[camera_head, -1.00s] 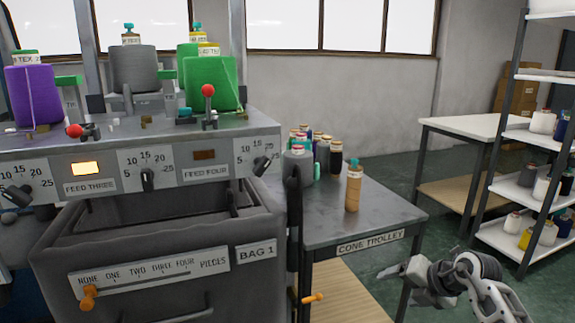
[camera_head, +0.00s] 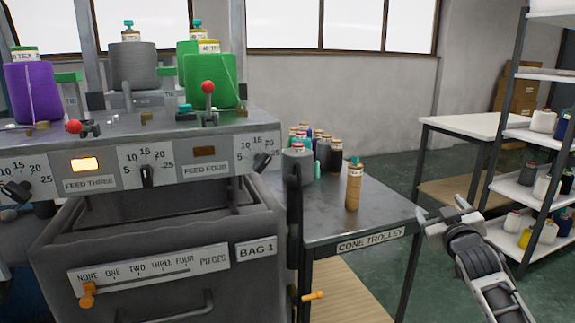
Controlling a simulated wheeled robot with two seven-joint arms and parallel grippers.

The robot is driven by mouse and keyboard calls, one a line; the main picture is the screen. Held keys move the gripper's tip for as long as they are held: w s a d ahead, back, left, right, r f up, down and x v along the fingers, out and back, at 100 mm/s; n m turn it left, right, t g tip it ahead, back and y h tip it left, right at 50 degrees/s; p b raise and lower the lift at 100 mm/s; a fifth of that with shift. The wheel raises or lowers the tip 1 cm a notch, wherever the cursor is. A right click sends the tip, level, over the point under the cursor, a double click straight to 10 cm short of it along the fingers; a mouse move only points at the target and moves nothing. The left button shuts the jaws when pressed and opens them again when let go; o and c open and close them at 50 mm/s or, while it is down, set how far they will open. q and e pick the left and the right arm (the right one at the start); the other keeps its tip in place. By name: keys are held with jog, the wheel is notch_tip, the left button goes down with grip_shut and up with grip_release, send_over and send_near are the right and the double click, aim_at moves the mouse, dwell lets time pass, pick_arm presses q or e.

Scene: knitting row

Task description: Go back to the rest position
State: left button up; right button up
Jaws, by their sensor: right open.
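My right gripper (camera_head: 447,215) is in the lower right of the head view, just off the right front corner of the cone trolley (camera_head: 335,222). Its jaws are open, with nothing seen between them. It looks clear of the trolley, though its exact distance is hard to tell. My left gripper is not in view.
A tan cone (camera_head: 353,188) stands alone on the trolley, with several cones behind it. The knitting machine (camera_head: 225,160) with bag 1 (camera_head: 160,262) fills the left. A white-topped table (camera_head: 470,125) and a shelf rack (camera_head: 520,135) stand at right. Green floor lies between.

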jog(key=s+a+f+g+y, duration=0.2)
jog(key=s+a+f, duration=0.45)
jog(key=f, duration=0.35)
jog(key=s+a+f+g+y, duration=0.2)
jog(key=s+a+f, duration=0.3)
jog(key=s+f, duration=0.35)
jog(key=s+a+f+g, duration=0.1)
jog(key=s+a+f, duration=0.1)
jog(key=s, duration=0.5)
jog(key=s+a+f+g+y, duration=0.1)
jog(key=s+a, duration=0.3)
jog(key=s, duration=0.4)
jog(key=s+a+f+m+g+y, duration=0.1)
jog(key=s+a+f, duration=0.2)
jog(key=s, duration=0.5)
jog(key=shift+a, duration=0.4)
